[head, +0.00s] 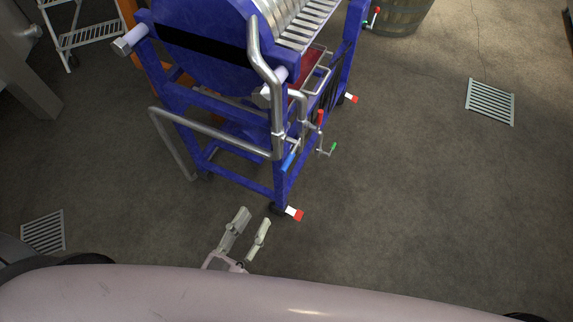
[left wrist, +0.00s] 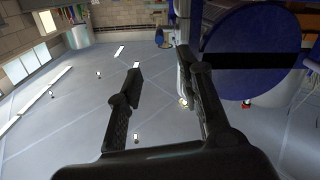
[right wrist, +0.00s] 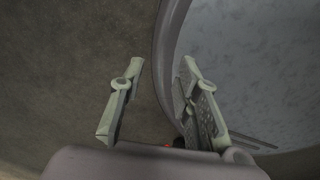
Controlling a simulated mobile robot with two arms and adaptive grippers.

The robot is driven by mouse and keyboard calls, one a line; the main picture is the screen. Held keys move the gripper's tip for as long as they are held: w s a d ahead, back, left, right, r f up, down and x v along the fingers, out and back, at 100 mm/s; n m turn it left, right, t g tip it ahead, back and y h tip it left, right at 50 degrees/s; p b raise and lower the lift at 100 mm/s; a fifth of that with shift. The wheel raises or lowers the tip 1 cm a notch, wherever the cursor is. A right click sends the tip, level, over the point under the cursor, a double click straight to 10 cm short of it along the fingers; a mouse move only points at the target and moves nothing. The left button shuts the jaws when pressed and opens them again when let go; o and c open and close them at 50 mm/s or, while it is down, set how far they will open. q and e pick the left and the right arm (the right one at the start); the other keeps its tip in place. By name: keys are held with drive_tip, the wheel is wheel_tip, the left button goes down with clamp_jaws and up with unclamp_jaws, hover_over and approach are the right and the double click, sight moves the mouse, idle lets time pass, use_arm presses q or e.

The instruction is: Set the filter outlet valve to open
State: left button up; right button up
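The blue-framed plate filter (head: 215,45) stands on wheels at the upper middle of the head view. Steel pipes run along its near side. A red valve handle (head: 320,117), a blue valve handle (head: 288,162) and a small green-tipped handle (head: 333,148) show on its piping. I cannot tell which is the outlet valve or how it is set. My left gripper (head: 254,219) is open and empty, in front of the filter and apart from it. In the left wrist view the filter's blue round end (left wrist: 250,52) is at right. My right gripper (right wrist: 158,80) is open and empty.
Floor grates lie at right (head: 490,102) and lower left (head: 43,232).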

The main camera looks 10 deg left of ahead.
sight(291, 156)
use_arm(q)
drive_tip(key=b+x, duration=0.1)
drive_tip(key=x, duration=1.6)
drive_tip(key=shift+w+d, duration=0.1)
drive_tip(key=shift+w, duration=0.1)
clamp_jaws()
